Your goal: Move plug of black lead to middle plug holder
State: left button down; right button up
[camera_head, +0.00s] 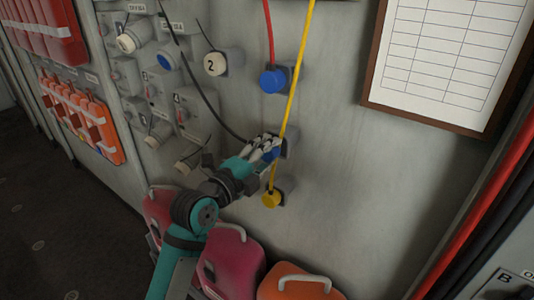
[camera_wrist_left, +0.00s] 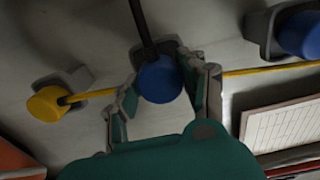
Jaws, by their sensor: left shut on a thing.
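The black lead (camera_head: 205,95) hangs down in a curve across the wall to my left gripper (camera_head: 270,150). Its plug is a blue round knob (camera_wrist_left: 160,80), held between the two fingers of my left gripper (camera_wrist_left: 165,88) in the left wrist view. The grey middle plug holder (camera_head: 288,147) is right behind the plug, mostly covered by the fingers. The plug is lined up over the holder or in it; I cannot tell how deep it sits. My right gripper is not in view.
A blue plug (camera_head: 271,80) with a red lead sits in the upper holder. A yellow plug (camera_head: 271,199) sits in the lower holder, and its yellow lead (camera_head: 296,85) runs upward past my gripper. Numbered sockets (camera_head: 215,63) are at left, bins (camera_head: 235,262) below.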

pick_arm(q)
jog(key=shift+w+d, duration=0.35)
jog(key=shift+w, duration=0.15)
jog(key=c, duration=0.8)
grip_release()
jog(key=shift+o, duration=0.8)
